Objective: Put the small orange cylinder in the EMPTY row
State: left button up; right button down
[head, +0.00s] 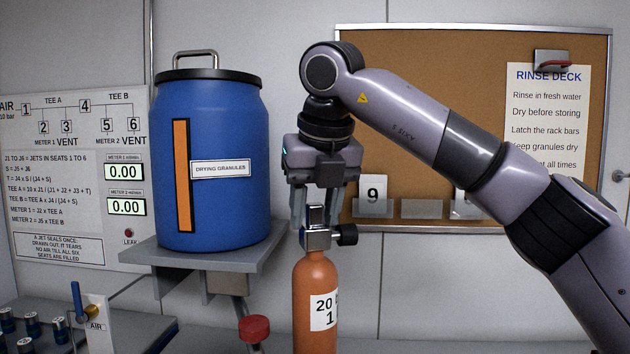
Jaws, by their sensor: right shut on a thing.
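A small orange cylinder (307,285) with a white label stands or hangs upright at the bottom centre of the head view. Its lower end is cut off by the picture's edge. It has a grey metal valve (316,236) with a black knob on its right. My right gripper (318,212) points down from above and is shut on the valve at the top of the cylinder. I cannot tell whether the cylinder rests on anything. The EMPTY row is not seen. My left gripper is not in view.
A blue drum (225,130) labelled drying granules stands on a grey shelf (262,254) left of the cylinder. A red knob (254,329) sits below it. A valve bench (120,335) is at lower left. A corkboard (440,70) with numbered cards hangs behind my right arm.

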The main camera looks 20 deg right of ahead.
aim_at(317, 250)
jog(key=shift+f, duration=3.9)
jog(key=c, duration=0.6)
grip_release()
jog(key=shift+f, duration=0.2)
jog(key=v, duration=1.1)
jog(key=shift+r+b, duration=0.15)
jog(key=shift+b, duration=0.2)
jog(key=shift+s+a+r, duration=0.1)
jog(key=shift+s+r, duration=0.1)
jog(key=shift+r, duration=0.05)
jog(key=shift+c, duration=0.7)
jog(key=shift+s+r, duration=0.1)
jog(key=shift+r, duration=0.1)
jog(key=shift+c, duration=1.1)
jog(key=shift+f, duration=0.1)
